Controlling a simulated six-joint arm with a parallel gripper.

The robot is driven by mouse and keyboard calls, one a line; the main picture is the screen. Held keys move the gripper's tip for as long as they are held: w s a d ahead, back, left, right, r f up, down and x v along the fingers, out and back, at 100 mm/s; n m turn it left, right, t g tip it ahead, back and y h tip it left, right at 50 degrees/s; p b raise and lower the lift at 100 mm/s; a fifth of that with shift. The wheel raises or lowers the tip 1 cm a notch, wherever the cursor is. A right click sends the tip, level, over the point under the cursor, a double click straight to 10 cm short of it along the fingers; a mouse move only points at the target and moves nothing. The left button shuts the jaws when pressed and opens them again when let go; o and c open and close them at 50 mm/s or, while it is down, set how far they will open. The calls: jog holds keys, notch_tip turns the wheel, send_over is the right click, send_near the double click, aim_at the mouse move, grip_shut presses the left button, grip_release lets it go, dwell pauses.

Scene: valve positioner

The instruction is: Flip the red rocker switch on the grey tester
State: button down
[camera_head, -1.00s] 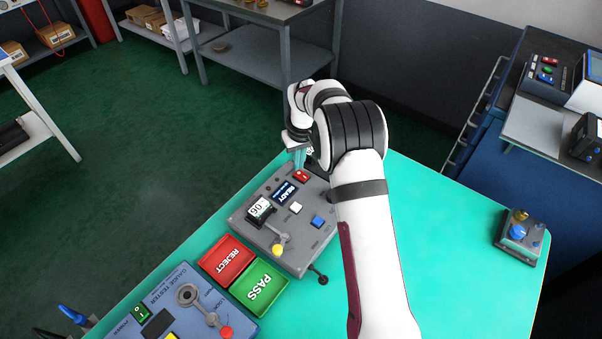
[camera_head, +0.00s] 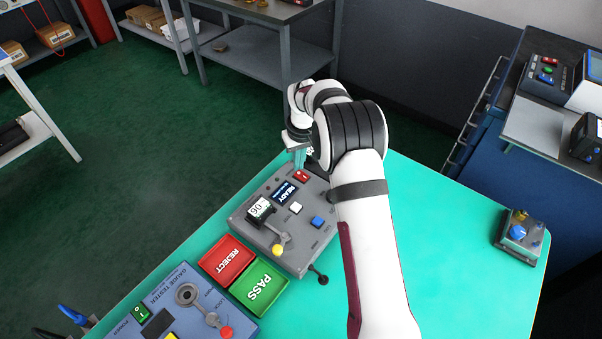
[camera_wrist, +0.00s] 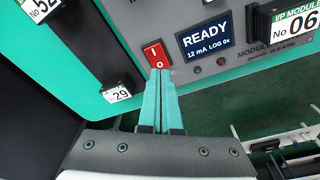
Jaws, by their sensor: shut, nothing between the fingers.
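The grey tester (camera_head: 311,237) sits on the teal bench, with a lit READY display (camera_head: 284,193). It also shows at the top of the wrist view (camera_wrist: 215,18). Its red rocker switch (camera_head: 301,176) is at the tester's far edge; in the wrist view the switch (camera_wrist: 156,54) shows I and O marks. My gripper (camera_head: 300,166) is shut and empty, its teal fingers together. In the wrist view the fingertips (camera_wrist: 160,72) are at the O end of the switch and hide its lower edge. I cannot tell whether they touch it.
A red REJECT tray (camera_head: 227,261) and a green PASS tray (camera_head: 259,288) lie beside the tester. A blue gauge tester (camera_head: 187,308) is nearer. A small valve block (camera_head: 519,232) stands at right. In the wrist view, a block numbered 29 (camera_wrist: 117,92) is left of the fingers.

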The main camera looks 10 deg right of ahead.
aim_at(299, 173)
jog(key=shift+f, duration=0.9)
dwell(0.4)
jog(key=shift+r, duration=3.55)
